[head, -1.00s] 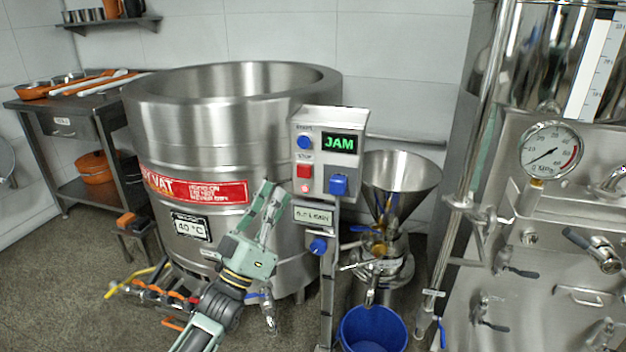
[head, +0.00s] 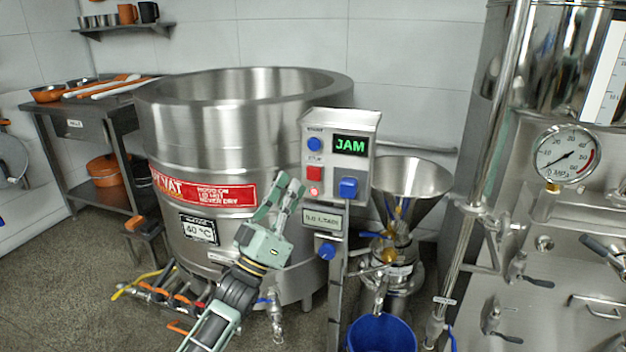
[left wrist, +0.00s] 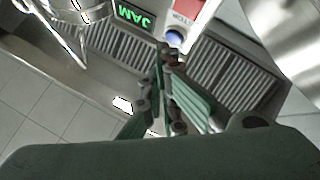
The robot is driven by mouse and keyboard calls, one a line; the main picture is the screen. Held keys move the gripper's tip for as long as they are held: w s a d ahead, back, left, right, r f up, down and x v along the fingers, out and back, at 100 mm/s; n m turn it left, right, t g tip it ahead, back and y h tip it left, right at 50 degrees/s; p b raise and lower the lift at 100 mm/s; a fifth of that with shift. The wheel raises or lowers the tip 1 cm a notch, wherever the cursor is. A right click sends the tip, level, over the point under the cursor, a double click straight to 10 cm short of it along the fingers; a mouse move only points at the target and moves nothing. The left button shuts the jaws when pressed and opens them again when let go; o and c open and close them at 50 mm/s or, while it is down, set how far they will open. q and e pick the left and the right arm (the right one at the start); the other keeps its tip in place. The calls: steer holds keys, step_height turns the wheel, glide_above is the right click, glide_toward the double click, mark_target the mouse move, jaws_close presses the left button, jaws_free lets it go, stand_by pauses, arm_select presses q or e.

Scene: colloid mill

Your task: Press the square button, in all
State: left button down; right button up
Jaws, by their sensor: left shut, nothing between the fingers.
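The control box (head: 343,150) stands on a post in front of the vat. The red square button (head: 314,173), under the STOP label, is on the left of its face. A round blue button (head: 314,144) is above it and a small red lamp (head: 314,191) below. My left gripper (head: 291,184) is shut and empty, just left of the box at about the lamp's height. In the left wrist view its fingertips (left wrist: 166,52) appear just below the round blue button (left wrist: 175,38), with the red square button (left wrist: 192,8) beyond. I cannot tell whether they touch the box.
The display (head: 350,145) reads JAM in green. A blue square-looking control (head: 348,187) is at the box's lower right. The steel vat (head: 240,130) is behind my left gripper. A steel funnel (head: 410,180) and blue bucket (head: 381,333) stand right of the post.

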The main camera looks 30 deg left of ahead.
mark_target(314, 174)
arm_select(q)
steer(key=shift+h, duration=0.3)
steer(key=shift+w+a+b, duration=0.2)
steer(key=shift+w+b, duration=0.2)
steer(key=shift+w, duration=0.4)
steer(key=shift+w+a+b, duration=0.2)
steer(key=shift+w+b, duration=0.15)
steer(key=shift+w, duration=0.5)
steer(key=shift+w+a+b, duration=0.2)
steer(key=shift+w+b, duration=0.2)
steer(key=shift+w, duration=0.4)
arm_select(e)
steer(key=shift+v, duration=1.75)
arm_select(q)
steer(key=shift+w, duration=0.1)
arm_select(e)
steer(key=shift+s+f, duration=0.1)
arm_select(q)
steer(key=shift+w+a, duration=0.1)
steer(key=shift+w, duration=0.25)
